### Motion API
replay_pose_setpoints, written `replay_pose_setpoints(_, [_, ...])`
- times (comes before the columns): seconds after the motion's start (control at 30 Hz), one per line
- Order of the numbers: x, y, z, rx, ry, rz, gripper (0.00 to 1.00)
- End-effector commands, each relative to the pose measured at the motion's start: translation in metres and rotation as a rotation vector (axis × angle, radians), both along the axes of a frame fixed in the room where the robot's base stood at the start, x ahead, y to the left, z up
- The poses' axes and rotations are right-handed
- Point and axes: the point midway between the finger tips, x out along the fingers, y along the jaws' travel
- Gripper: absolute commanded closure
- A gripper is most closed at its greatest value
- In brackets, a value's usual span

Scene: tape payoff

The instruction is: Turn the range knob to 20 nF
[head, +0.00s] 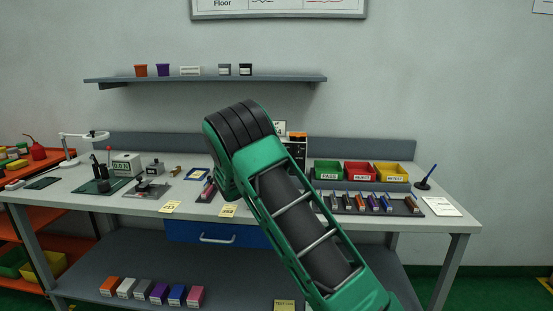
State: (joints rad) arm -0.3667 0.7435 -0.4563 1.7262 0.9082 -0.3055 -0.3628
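I cannot make out the range knob or a 20 nF marking in the head view. My own green and black arm covers the middle of the bench. Behind it stands a dark upright unit with an orange top (298,148), partly hidden by the arm. I cannot tell whether it carries the knob. My gripper does not show; the arm's far end is out of sight behind its own links.
The grey workbench (375,220) holds green (328,171), red (358,172) and yellow (391,173) bins at right. A box with a display (126,164) and small fixtures stand at left. A wall shelf (205,79) holds small boxes. A blue drawer (217,234) hangs below the bench top.

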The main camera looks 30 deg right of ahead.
Motion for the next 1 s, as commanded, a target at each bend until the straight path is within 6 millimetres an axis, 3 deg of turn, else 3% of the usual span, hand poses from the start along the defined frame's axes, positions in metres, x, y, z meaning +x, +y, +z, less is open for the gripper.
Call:
replay_pose_setpoints(0.6, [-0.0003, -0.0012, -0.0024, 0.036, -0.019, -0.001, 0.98])
replay_pose_setpoints(0.63, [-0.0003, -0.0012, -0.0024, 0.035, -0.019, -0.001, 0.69])
replay_pose_setpoints(0.7, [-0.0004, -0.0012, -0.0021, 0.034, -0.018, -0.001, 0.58])
replay_pose_setpoints(1.0, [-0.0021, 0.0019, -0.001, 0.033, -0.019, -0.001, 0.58])
